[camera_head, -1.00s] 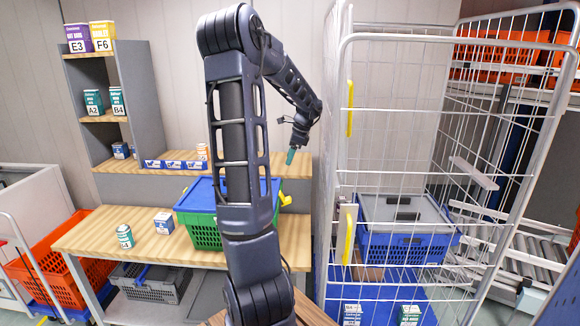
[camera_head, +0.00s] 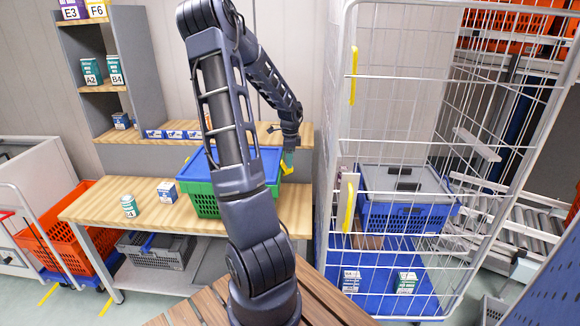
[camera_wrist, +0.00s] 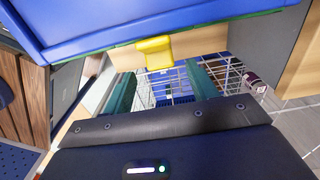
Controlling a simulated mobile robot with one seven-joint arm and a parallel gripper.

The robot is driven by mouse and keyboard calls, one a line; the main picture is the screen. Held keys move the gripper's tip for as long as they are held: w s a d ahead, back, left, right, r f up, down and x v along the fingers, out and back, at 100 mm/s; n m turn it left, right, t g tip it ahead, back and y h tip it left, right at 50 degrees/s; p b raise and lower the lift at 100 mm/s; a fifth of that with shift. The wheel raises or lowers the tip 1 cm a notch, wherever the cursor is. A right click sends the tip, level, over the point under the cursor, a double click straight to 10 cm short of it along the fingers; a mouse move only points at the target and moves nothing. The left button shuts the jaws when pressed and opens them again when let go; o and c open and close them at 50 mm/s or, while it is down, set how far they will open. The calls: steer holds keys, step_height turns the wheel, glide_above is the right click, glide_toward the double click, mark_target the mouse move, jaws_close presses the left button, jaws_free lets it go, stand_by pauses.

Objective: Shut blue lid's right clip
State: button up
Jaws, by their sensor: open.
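The blue lid (camera_head: 262,160) sits on a green crate (camera_head: 205,200) on the wooden bench, partly hidden by my arm. A yellow clip (camera_head: 286,164) sticks out from the crate's right side and seems to stand away from its wall. In the wrist view, the blue lid (camera_wrist: 150,22) fills the top, and the yellow clip (camera_wrist: 155,52) hangs at its edge. My gripper (camera_head: 289,157) is at the clip in the head view. In the wrist view, the teal fingers of my gripper (camera_wrist: 160,84) are apart with nothing between them, and the clip is just beyond them.
A wire roll cage (camera_head: 350,150) stands close on the right, with a blue crate (camera_head: 400,218) inside. A can (camera_head: 129,206) and a small box (camera_head: 167,192) stand on the bench left of the green crate. A shelf unit (camera_head: 150,80) rises behind.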

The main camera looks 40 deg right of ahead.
mark_target(285, 167)
steer(key=shift+f, duration=1.85)
steer(key=c, duration=1)
